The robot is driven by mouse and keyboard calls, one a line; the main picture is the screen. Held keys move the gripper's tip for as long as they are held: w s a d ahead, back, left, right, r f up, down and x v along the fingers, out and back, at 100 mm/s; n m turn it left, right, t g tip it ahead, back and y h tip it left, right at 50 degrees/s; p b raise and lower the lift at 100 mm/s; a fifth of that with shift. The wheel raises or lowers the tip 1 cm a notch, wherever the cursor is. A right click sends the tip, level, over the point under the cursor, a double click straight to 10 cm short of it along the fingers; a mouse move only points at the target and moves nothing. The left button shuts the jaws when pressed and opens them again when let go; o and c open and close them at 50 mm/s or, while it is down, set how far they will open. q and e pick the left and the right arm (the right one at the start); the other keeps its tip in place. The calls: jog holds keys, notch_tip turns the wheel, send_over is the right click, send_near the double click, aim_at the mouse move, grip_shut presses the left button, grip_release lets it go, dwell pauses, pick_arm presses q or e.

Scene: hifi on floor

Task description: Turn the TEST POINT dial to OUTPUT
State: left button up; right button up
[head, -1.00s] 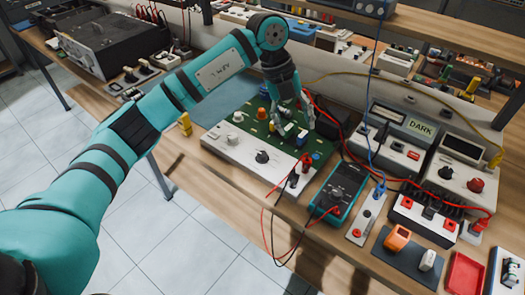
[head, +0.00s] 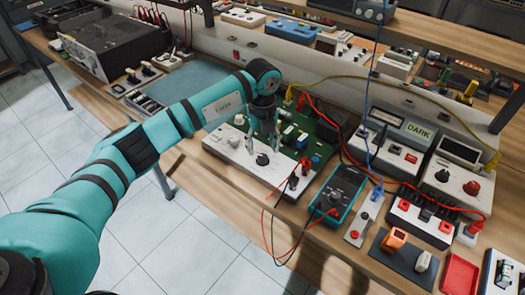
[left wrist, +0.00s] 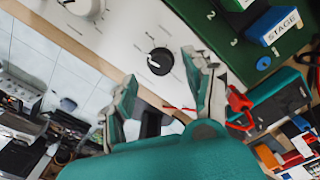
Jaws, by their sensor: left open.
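The board unit has a white front panel (head: 225,152) and a green circuit board (head: 297,132) behind it. A black dial (head: 262,159) with a white pointer sits on the panel; in the left wrist view the dial (left wrist: 159,61) has small marks around it, too small to read. I cannot read a TEST POINT label. My left gripper (head: 263,146) points down over the dial, with its fingers spread to either side of it. In the left wrist view the open fingers (left wrist: 165,82) are empty, and I see no contact with the dial.
A white knob (left wrist: 82,6) is on the same panel. Red and black plugs (head: 299,170) with leads stand at the panel's right end, beside a teal meter (head: 338,193). A blue STAGE block (left wrist: 273,25) stands on the green board. Power supplies (head: 405,140) are at right.

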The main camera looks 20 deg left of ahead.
aim_at(263, 156)
pick_arm(q)
jog(key=shift+f, duration=1.9)
grip_shut()
